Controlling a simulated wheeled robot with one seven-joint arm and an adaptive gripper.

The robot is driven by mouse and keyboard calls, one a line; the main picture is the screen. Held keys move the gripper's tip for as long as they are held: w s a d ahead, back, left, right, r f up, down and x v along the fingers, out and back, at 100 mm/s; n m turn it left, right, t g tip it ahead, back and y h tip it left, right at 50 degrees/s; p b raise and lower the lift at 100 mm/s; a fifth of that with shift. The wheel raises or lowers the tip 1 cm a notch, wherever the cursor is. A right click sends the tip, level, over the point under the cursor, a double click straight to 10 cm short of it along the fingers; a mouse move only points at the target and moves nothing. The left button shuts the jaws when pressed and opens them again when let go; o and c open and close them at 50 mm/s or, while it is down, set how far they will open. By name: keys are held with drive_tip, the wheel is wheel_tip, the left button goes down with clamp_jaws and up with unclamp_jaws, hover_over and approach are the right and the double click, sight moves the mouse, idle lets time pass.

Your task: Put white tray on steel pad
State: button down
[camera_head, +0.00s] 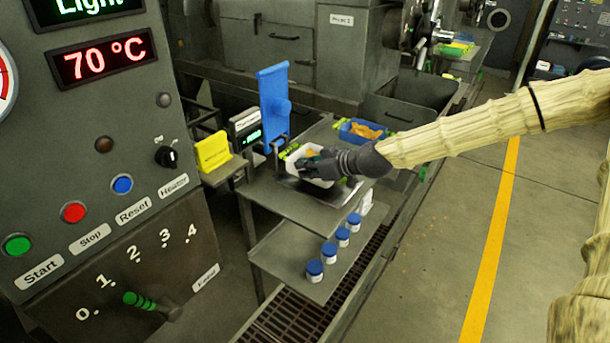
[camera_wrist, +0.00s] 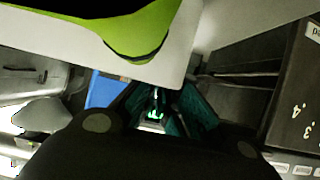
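The white tray (camera_head: 318,183) has green handles and stands at the steel pad (camera_head: 338,194), a dark flat plate on the grey table. The tray appears over the pad, but I cannot tell whether it touches it. My gripper (camera_head: 312,167) reaches in from the right at the tray and covers part of it. In the wrist view the white tray (camera_wrist: 190,45) and a green handle (camera_wrist: 138,35) fill the top. My gripper's dark teal fingers (camera_wrist: 165,92) meet the tray's edge there. Their tips are hidden, so the grip is unclear.
A blue tray (camera_head: 352,137) with orange contents lies behind. A blue upright stand (camera_head: 273,100), a device with a green display (camera_head: 247,130) and a yellow holder (camera_head: 213,151) are to the left. Several blue-capped jars (camera_head: 315,270) line the lower shelf.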

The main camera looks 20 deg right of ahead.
drive_tip(key=shift+w+f, duration=0.15)
drive_tip(key=shift+w, duration=0.25)
drive_tip(key=shift+f+p, duration=0.8)
drive_tip(key=shift+f, duration=0.8)
drive_tip(key=shift+f, duration=0.15)
drive_tip(key=c, duration=1.6)
unclamp_jaws()
drive_tip(key=shift+c, duration=0.2)
drive_tip(key=b+v, duration=0.1)
drive_tip(key=v, duration=1.1)
drive_tip(key=shift+b, duration=0.3)
